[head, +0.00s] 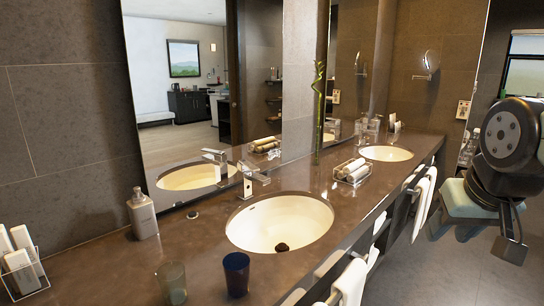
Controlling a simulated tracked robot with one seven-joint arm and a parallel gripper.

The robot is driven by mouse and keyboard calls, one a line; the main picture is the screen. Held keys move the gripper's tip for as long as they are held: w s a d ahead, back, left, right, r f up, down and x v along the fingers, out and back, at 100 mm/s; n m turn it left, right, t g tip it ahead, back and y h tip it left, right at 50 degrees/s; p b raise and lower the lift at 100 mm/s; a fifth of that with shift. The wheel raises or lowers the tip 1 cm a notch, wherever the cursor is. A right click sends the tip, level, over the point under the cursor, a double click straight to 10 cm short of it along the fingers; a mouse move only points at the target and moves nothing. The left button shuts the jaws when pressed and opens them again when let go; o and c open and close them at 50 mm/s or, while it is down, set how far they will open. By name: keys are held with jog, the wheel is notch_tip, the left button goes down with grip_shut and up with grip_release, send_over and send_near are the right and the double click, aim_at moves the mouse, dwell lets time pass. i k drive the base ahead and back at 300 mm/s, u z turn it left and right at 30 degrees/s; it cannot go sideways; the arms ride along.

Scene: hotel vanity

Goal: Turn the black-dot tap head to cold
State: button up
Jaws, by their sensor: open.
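A chrome tap (250,180) with a flat lever-like head stands behind the near oval basin (262,226), against the mirror. A second tap (396,126) stands by the far basin (386,153), small in the picture. I cannot make out a black dot on either tap head. My gripper (490,238) hangs at the right side, pointing down, open with nothing seen in it. It is out over the floor, clear of the counter and well apart from both taps.
A thin green bamboo stem (317,105) rises by the mirror. White towels (424,202) hang along the front edge.

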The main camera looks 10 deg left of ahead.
aim_at(240, 168)
jog(key=u, duration=0.25)
jog(key=i, duration=1)
jog(key=u, duration=0.8)
